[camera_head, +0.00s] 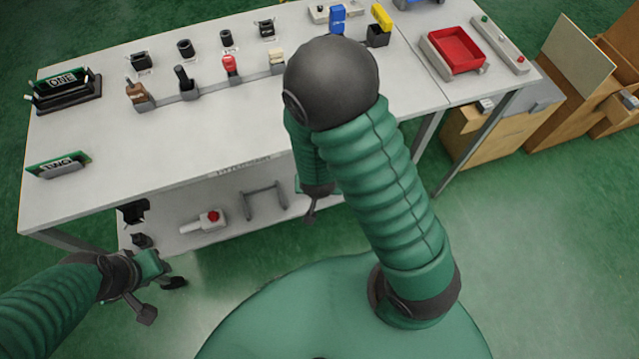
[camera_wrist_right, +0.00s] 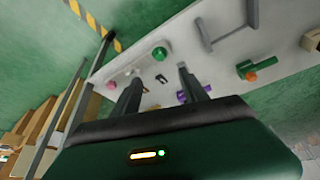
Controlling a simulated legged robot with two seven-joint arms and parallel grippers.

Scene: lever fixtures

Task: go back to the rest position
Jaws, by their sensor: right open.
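My right arm reaches up and bends over the front of the workbench (camera_head: 220,125) in the head view. My right gripper (camera_head: 310,208) hangs from it in front of the bench edge, mostly hidden by the arm. In the right wrist view the two fingers of the right gripper (camera_wrist_right: 160,92) stand apart with nothing between them. My left gripper (camera_head: 161,299) is at the lower left, in front of the bench and clear of it. Its fingertips are apart and it looks empty.
Fixtures with brown (camera_head: 137,95), red (camera_head: 230,65) and blue (camera_head: 337,18) handles stand on the bench. A red tray (camera_head: 456,49) is at the right. A lower shelf holds a red-knobbed device (camera_head: 207,220) and a grey bracket (camera_head: 263,198). Floor at lower right is clear.

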